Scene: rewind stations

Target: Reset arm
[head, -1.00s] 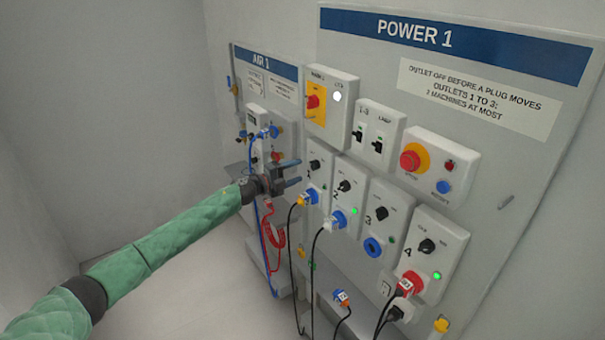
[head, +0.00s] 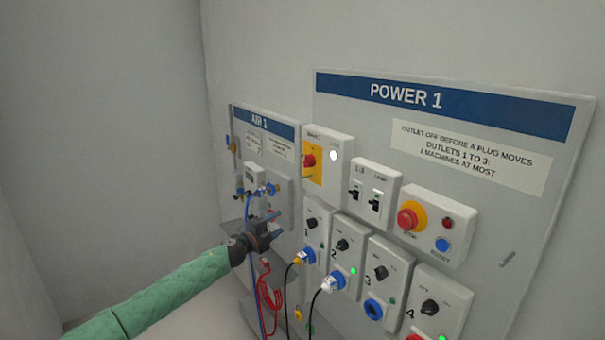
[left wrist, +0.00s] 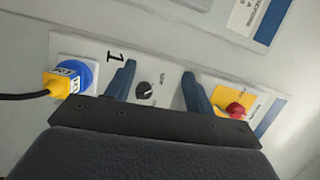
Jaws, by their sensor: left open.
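My left gripper (head: 276,224) is open and empty, to the left of the outlet 1 box (head: 316,236) in the head view. Its dark fingers also show in the left wrist view (left wrist: 158,78). There the black knob of outlet 1 (left wrist: 146,92) appears between the fingers; I see no contact. The green-sleeved left arm (head: 180,288) comes in from the lower left. My right gripper is out of view.
The POWER 1 panel (head: 480,120) holds outlet boxes, a red-yellow main switch (head: 309,161) and a red stop button (head: 408,219). The AIR 1 panel (head: 287,157) is behind the gripper. Cables and a red coiled hose (head: 266,290) hang below. Left is bare wall.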

